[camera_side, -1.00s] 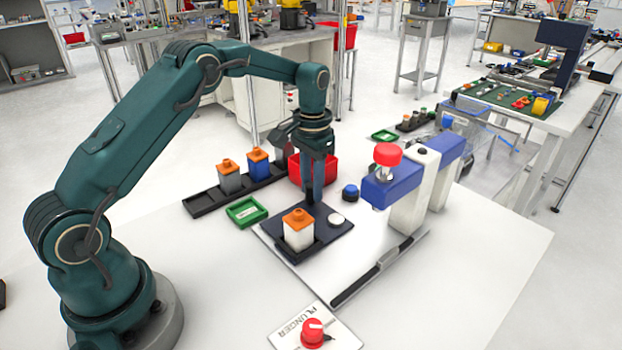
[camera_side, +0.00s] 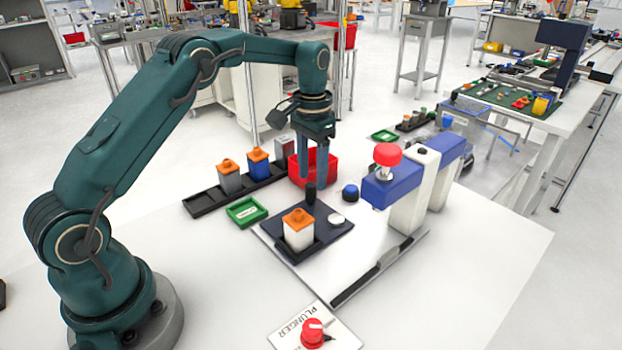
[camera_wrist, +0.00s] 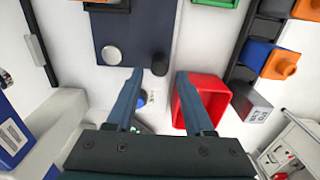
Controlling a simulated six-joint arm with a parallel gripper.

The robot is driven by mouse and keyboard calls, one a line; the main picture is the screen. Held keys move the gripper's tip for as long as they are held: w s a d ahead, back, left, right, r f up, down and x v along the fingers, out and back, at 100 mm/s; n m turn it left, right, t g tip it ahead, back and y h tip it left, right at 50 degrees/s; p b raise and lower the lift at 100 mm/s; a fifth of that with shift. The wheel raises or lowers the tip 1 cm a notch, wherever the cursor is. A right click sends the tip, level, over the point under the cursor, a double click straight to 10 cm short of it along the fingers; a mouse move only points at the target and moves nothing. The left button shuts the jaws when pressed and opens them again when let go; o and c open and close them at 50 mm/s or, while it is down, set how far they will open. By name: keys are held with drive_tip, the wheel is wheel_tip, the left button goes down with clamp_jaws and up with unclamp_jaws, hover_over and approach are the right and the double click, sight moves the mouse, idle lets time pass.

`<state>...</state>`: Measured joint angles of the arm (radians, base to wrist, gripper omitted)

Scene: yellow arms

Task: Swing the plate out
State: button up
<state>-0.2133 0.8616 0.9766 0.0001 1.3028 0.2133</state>
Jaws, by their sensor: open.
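The dark plate (camera_side: 338,232) lies on the light base board. A white block with an orange cap (camera_side: 298,234) stands in a black holder on its near part, a white disc (camera_side: 336,219) is on its right, and a short black post (camera_side: 311,195) rises at its far corner. In the wrist view the plate (camera_wrist: 138,28) is at the top, with the post (camera_wrist: 160,66) at its lower edge. My gripper (camera_side: 314,178) is open and empty, pointing down above the post; in the wrist view the post's top shows between the fingertips (camera_wrist: 157,74).
A red bin (camera_side: 325,160) stands just behind my gripper. A blue press with a red cap (camera_side: 388,155) and a blue dome (camera_side: 350,193) are right of the plate. A black rack (camera_side: 205,202) with capped blocks and a green tray (camera_side: 246,211) are left. A PLUNGER knob (camera_side: 312,332) is in front.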

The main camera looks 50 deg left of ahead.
drive_tip(key=shift+r, duration=2.15)
